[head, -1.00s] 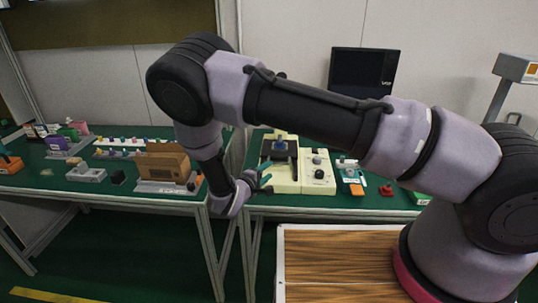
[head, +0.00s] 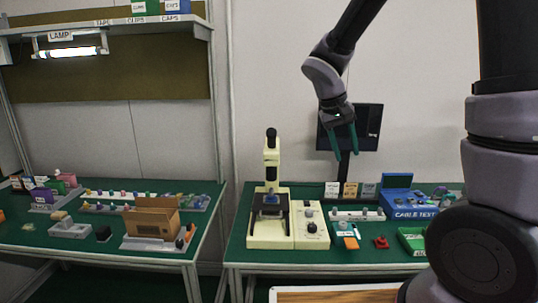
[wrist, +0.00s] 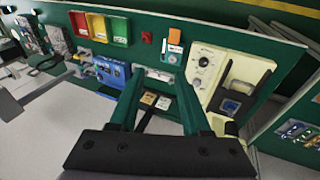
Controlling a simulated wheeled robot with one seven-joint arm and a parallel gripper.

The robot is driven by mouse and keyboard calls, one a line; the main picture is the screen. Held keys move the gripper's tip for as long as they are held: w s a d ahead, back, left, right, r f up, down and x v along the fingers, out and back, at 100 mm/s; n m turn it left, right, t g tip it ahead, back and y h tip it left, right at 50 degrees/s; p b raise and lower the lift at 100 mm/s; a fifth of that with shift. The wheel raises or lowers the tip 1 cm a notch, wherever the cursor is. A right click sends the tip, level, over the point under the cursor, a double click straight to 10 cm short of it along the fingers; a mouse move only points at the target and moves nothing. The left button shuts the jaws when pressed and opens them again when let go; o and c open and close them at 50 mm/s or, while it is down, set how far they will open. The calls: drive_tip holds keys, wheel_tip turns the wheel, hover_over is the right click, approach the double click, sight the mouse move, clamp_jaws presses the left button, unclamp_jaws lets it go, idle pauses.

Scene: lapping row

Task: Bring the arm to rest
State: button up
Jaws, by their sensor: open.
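My gripper (head: 344,150) hangs in the air above the right bench in the head view, its green fingers apart and pointing down in front of a dark monitor (head: 367,128). In the wrist view my gripper (wrist: 165,100) shows two green fingers spread with nothing held between them. My arm reaches up and out of the top of the head view, so part of it is hidden.
The right bench (head: 345,255) carries a cream microscope (head: 271,228), a control box (head: 312,228), a blue cable tester (head: 405,205), a red part (head: 381,242) and a green tray (head: 411,240). The left bench holds a cardboard box (head: 152,222). A lamp (head: 68,52) hangs under a shelf.

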drive_tip(key=s+d+r+m+t+y, duration=0.2)
drive_tip(key=s+r+y, duration=0.1)
drive_tip(key=s+r, duration=0.4)
drive_tip(key=s+d+r+m+t+y, duration=0.2)
drive_tip(key=s+r+t+y, duration=0.1)
drive_tip(key=s+r, duration=0.4)
drive_tip(key=shift+s+r+t, duration=0.15)
drive_tip(key=shift+r+t, duration=0.15)
drive_tip(key=shift+r, duration=0.3)
drive_tip(key=shift+d, duration=0.1)
idle(0.6)
